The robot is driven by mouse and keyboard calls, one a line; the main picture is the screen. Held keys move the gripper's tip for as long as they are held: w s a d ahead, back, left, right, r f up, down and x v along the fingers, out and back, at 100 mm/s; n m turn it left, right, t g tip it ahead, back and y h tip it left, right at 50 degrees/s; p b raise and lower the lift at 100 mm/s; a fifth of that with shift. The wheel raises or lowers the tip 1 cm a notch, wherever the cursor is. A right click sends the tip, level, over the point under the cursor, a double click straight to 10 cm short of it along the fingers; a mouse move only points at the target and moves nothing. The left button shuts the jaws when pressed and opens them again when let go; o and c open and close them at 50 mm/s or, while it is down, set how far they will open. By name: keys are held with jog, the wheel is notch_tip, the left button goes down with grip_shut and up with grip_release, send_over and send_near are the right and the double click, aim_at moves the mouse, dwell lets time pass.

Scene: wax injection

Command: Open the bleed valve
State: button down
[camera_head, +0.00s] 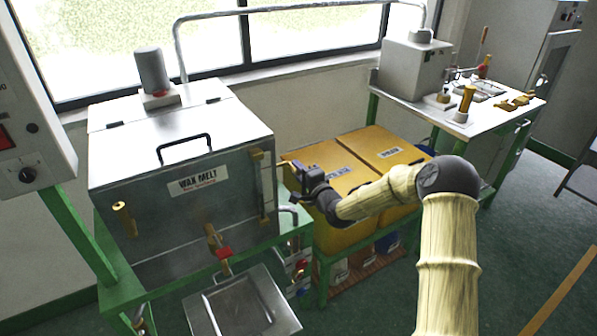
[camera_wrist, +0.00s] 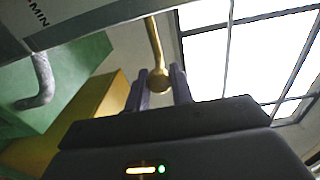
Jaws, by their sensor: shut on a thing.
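The steel wax melt tank (camera_head: 195,195) stands at the left on a green frame. My gripper (camera_head: 297,176) is just right of the tank's right side, at the end of my arm. In the wrist view a brass lever (camera_wrist: 154,42) runs down from the top, and its round end sits between the two dark fingers of my gripper (camera_wrist: 160,86). My gripper is shut on this lever end. The lever looks like the bleed valve's handle, but no label on it shows. In the head view the held end is hard to make out behind my gripper.
A red-handled brass tap (camera_head: 219,245) sits low on the tank front above a steel tray (camera_head: 240,305). Yellow bins (camera_head: 345,165) stand right of the tank, under my forearm. A bent grey pipe (camera_wrist: 40,84) shows in the wrist view. Open floor lies at the right.

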jog(key=c, duration=1.2)
grip_release()
jog(key=b+v, duration=0.1)
jog(key=v, duration=1.6)
jog(key=shift+s+d, duration=0.2)
